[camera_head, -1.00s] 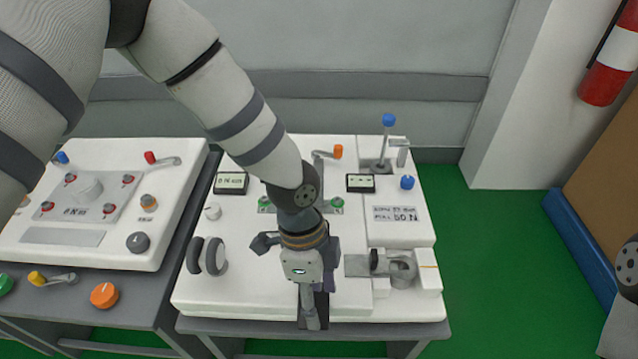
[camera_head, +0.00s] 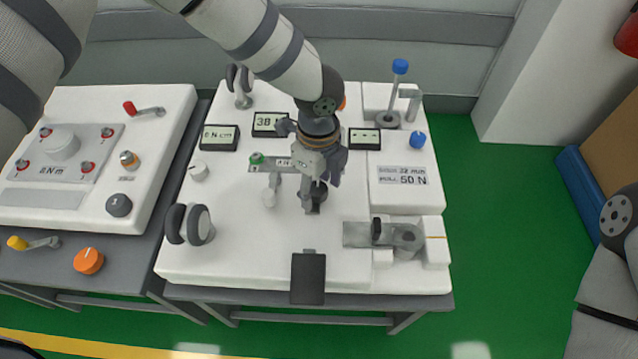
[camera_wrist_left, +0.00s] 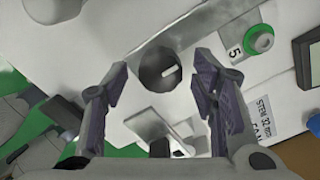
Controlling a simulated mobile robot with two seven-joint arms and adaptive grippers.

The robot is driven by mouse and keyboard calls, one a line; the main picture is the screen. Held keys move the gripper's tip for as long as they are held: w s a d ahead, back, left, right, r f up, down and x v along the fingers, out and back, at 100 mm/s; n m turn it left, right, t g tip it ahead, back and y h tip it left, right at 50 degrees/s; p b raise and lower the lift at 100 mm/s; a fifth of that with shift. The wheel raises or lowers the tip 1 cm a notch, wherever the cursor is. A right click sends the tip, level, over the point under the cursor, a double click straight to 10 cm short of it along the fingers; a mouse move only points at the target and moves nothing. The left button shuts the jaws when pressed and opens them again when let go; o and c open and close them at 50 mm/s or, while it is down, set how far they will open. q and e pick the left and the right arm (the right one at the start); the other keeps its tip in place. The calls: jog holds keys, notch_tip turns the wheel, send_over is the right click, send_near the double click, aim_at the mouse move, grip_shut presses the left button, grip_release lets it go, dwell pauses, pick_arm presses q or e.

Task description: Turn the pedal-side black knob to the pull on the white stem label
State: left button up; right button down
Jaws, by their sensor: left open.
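The black knob (camera_wrist_left: 160,72) sits on a grey plate in the left wrist view, its white mark right of its centre. In the head view the knob (camera_head: 319,191) is partly covered by my left gripper (camera_head: 312,196), behind the black pedal (camera_head: 308,280). My left gripper (camera_wrist_left: 160,66) is open, with one finger on each side of the knob; I cannot tell whether they touch it. The white stem label (camera_head: 402,175) lies on the right panel, reading about "32 mm" and "PULL 50 N".
A lever (camera_head: 271,188) stands close left of the knob. Displays (camera_head: 219,138) and a green button (camera_head: 256,158) are behind. A grey clamp-like fixture (camera_head: 385,235) is to the right. Another cart with a dark knob (camera_head: 118,205) is at left.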

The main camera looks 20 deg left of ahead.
pick_arm(q)
jog(key=c, duration=1.2)
jog(key=shift+o, duration=0.2)
pick_arm(e)
jog(key=shift+w+r, duration=0.1)
pick_arm(q)
jog(key=shift+r+n+p, duration=0.1)
jog(key=shift+n+p, duration=0.35)
jog(key=shift+n, duration=0.55)
jog(key=n, duration=0.2)
jog(key=shift+w+n+p, duration=0.1)
jog(key=shift+n+p, duration=0.25)
jog(key=shift+n, duration=0.05)
jog(key=n, duration=0.3)
jog(key=shift+p, duration=0.35)
jog(key=shift+n, duration=2)
pick_arm(e)
jog(key=shift+w+r+t, duration=0.5)
jog(key=shift+w+r, duration=0.8)
jog(key=shift+r, duration=0.1)
